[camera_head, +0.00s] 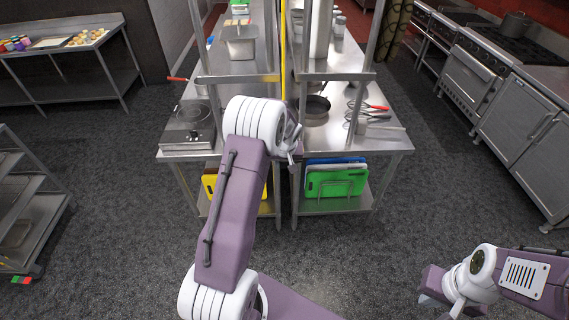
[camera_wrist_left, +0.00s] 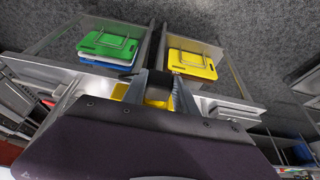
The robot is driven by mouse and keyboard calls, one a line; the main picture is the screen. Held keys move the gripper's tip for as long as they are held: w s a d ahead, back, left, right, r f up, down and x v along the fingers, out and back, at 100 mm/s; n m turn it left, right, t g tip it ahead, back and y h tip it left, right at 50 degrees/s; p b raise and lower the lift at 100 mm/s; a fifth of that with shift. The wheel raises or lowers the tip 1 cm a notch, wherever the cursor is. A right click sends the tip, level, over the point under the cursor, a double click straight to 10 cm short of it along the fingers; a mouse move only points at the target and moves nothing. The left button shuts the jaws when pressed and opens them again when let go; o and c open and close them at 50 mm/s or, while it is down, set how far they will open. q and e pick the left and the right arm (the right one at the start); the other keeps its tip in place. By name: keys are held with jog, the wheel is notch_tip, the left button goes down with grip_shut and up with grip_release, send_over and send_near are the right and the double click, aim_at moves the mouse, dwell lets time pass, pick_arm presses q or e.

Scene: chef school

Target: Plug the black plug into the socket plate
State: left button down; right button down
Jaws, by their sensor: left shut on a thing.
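My left gripper (camera_head: 293,152) is at the front edge of the steel worktables, near the gap between them. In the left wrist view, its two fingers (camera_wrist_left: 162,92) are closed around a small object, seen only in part. I take it for the black plug, but its shape and prongs are not clear. In the head view the wrist hides most of it. I cannot make out the socket plate in either view. My right gripper (camera_head: 442,292) is low at the right, over the floor and away from the tables; its fingers are too unclear to read.
The right worktable (camera_head: 385,142) holds a black pan (camera_head: 317,104) and red-handled tools. The left one holds a scale-like device (camera_head: 188,128). Green (camera_head: 337,184) and yellow (camera_head: 208,185) boards stand on the lower shelves. Metal posts rise near the left gripper. The floor in front is clear.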

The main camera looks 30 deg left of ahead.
dwell(0.4)
pick_arm(q)
jog(key=shift+b, duration=0.4)
dwell(0.4)
jog(key=shift+w+a+p, duration=0.4)
jog(key=shift+w+p, duration=0.05)
jog(key=shift+w, duration=0.15)
dwell(0.4)
jog(key=c, duration=0.9)
grip_release()
jog(key=b+v, duration=0.3)
jog(key=v, duration=0.6)
